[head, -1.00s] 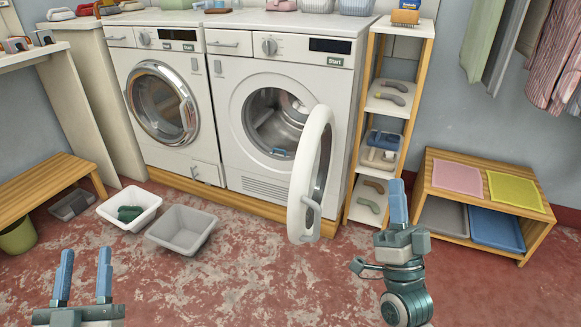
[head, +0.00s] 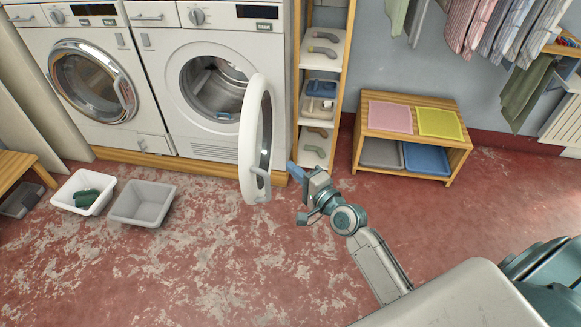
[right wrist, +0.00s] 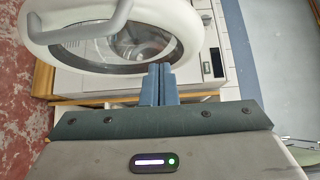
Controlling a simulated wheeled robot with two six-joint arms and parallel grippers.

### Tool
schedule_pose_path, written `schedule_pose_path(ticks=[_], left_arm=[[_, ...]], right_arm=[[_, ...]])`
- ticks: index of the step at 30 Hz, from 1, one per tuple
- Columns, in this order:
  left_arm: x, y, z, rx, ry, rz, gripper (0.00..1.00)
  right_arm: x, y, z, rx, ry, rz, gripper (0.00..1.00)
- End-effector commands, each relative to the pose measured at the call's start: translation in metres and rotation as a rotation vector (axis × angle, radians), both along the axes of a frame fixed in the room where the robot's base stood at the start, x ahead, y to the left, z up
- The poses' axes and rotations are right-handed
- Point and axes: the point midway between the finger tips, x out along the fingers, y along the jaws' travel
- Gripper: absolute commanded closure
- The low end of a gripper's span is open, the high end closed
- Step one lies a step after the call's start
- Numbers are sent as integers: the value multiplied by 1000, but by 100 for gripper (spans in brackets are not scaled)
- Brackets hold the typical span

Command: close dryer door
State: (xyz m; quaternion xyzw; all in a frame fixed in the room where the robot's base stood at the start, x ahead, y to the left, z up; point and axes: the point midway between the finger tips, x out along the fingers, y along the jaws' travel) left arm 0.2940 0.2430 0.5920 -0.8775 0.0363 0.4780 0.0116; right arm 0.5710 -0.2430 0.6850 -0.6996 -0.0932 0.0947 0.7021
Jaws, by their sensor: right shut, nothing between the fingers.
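The dryer (head: 212,152) is the right-hand white machine. Its round white door (head: 249,135) stands wide open, swung out to the right and toward me, with a handle (head: 259,184) on its lower part. My right gripper (head: 292,171) is shut and empty, just right of the door's lower part. I cannot tell whether it touches the door. In the right wrist view the closed fingers (right wrist: 160,72) point toward the lower right rim of the door (right wrist: 45,50), with the drum opening beyond. My left gripper is not in view.
A white bin (head: 68,206) holding a green item and a grey bin (head: 142,219) stand on the floor at left. A narrow shelf (head: 333,82) stands right of the dryer. A wooden rack (head: 451,168) stands further right. The floor before the door is clear.

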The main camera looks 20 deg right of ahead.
Motion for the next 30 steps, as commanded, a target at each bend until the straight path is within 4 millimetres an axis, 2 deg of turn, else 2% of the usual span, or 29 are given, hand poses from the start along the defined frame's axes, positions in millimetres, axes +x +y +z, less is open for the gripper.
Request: schedule_pose_path(ticks=[6,11,18,30], left_arm=[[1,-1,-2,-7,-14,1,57],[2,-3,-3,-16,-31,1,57],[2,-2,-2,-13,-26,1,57],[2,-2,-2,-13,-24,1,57]], right_arm=[[46,12,1,1,-4,-2,100],[74,23,1,1,-4,-1,100],[86,48,1,0,-3,-1,100],[89,53,1,-3,-3,-2,100]])
